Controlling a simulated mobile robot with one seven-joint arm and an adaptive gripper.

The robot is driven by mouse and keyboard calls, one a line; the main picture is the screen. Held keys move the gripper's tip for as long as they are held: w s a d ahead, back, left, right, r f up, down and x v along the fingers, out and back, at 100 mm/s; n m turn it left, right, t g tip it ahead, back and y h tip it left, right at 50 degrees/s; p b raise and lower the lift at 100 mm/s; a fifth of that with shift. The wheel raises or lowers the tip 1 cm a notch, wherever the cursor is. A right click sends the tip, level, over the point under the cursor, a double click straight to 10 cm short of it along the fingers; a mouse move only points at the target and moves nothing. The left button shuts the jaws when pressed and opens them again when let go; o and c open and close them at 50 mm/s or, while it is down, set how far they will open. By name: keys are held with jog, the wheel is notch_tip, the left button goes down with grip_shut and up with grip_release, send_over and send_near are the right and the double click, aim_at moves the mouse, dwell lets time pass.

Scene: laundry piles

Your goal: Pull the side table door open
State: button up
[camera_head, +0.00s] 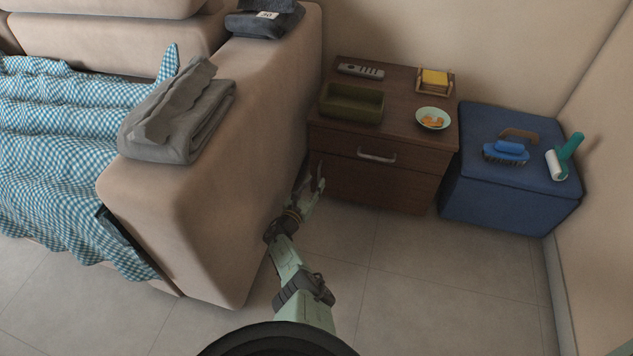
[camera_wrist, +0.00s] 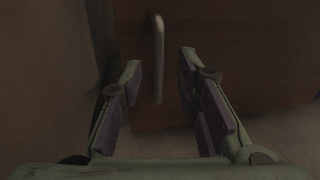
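The brown wooden side table (camera_head: 398,96) stands beside the sofa. It has an upper drawer front with a horizontal metal handle (camera_head: 376,156) and a lower door (camera_head: 385,188), which looks shut. In the wrist view, the door (camera_wrist: 235,70) carries an upright metal bar handle (camera_wrist: 158,45) near its left side. My gripper (camera_head: 313,178) is low at the table's left front corner, in front of the door. In the wrist view, my gripper (camera_wrist: 160,62) is open, with the handle showing between its fingers. I cannot tell whether the fingertips reach past the bar; neither finger visibly touches it.
The sofa arm (camera_head: 205,210) rises close on the left of my arm. A blue storage box (camera_head: 510,185) stands right of the table. An olive tray (camera_head: 350,110), remote (camera_head: 360,70) and small bowl (camera_head: 433,118) sit on top. The floor (camera_head: 420,280) before the table is clear.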

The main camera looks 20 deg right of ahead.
jog(key=shift+b+x, duration=0.55)
jog(key=shift+x, duration=0.95)
jog(key=shift+c, duration=0.5)
grip_shut()
jog(key=shift+a, duration=0.1)
